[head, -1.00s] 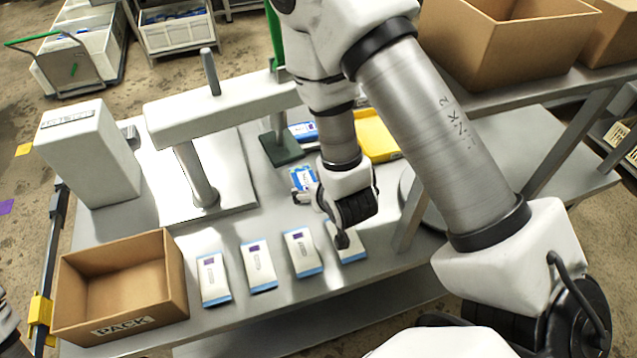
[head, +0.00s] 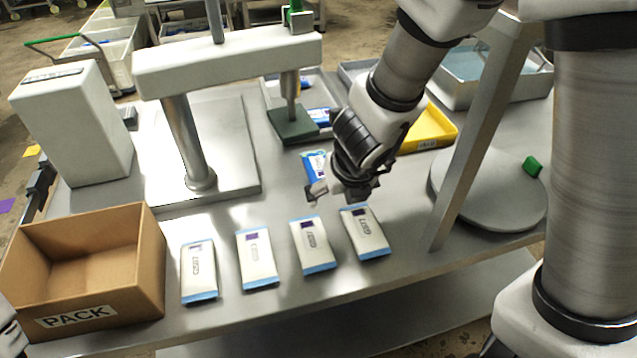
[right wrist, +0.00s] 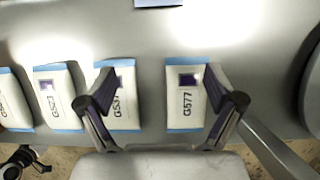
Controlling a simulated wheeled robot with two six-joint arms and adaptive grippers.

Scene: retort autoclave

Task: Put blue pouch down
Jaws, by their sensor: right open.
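Several white pouches with blue ends lie flat in a row along the table's front. The rightmost pouch (head: 364,232) is labelled G577 in the right wrist view (right wrist: 186,110). Beside it lie a second pouch (head: 314,245), a third (head: 257,260) and the leftmost (head: 199,272). My right gripper (head: 338,193) is open and empty, above and behind the rightmost pouches. In the right wrist view its fingers (right wrist: 160,76) stand apart; the left one overlaps the neighbouring pouch (right wrist: 122,112). A bluer pouch (head: 316,164) lies behind, partly hidden by the gripper. My left gripper is not seen.
An open cardboard PACK box (head: 150,262) stands at the front left. A press-like stand (head: 192,150) with a green foot (head: 293,126) and a yellow tray (head: 432,134) are behind. A slanted metal post (head: 470,150) and round plate (head: 505,205) stand to the right.

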